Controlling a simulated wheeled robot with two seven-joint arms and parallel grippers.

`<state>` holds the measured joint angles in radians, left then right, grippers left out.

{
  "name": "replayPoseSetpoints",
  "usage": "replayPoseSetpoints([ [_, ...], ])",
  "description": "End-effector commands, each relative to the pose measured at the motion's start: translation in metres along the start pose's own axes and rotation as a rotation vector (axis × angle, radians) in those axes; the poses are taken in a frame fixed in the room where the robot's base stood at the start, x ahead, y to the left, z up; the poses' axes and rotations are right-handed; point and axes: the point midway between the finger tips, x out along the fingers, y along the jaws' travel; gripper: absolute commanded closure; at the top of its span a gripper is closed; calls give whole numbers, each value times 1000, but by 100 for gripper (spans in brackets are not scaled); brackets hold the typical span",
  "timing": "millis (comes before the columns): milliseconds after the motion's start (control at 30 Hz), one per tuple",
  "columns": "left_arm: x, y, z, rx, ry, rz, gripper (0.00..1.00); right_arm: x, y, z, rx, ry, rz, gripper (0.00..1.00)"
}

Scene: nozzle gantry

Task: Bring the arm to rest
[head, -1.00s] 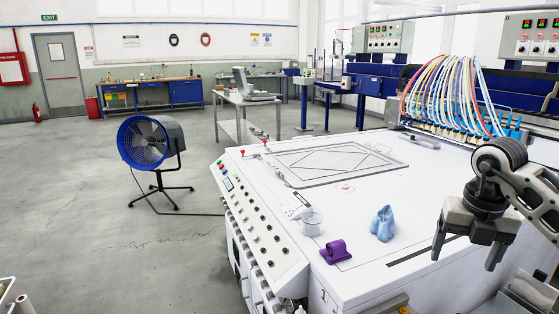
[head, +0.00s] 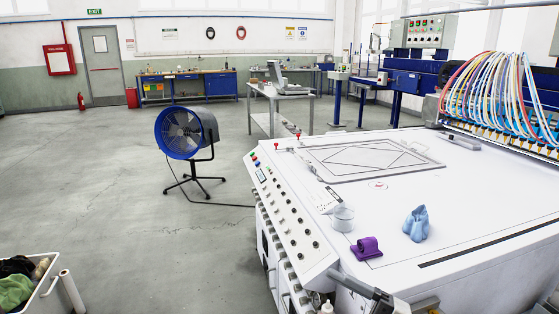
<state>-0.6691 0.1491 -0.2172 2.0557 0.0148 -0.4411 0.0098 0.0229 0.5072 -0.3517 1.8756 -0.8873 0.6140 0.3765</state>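A grey and black part (head: 368,291), which looks like a piece of my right arm or gripper, shows at the bottom edge. It is in front of the near corner of the white machine (head: 470,215). Most of it is cut off by the frame, and both fingertips cannot be made out. I cannot tell whether that gripper is open or shut. My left gripper is not in view.
On the machine top are a purple piece (head: 366,248), a light blue piece (head: 416,223) and a clear cup (head: 343,217). Coloured hoses (head: 500,92) rise at the right.

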Motion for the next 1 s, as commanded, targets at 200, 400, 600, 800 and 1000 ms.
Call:
replayPoseSetpoints([
  [200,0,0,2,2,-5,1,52,-81,-79,49,648,-663,370,22],
  [400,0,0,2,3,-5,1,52,-143,-173,36,1034,-1040,347,22],
  [600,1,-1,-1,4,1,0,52,-163,-210,17,1184,-1163,302,22],
  [800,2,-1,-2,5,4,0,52,-164,-213,16,1193,-1171,297,22],
  [1000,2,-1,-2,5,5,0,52,-164,-213,16,1192,-1169,297,22],
])
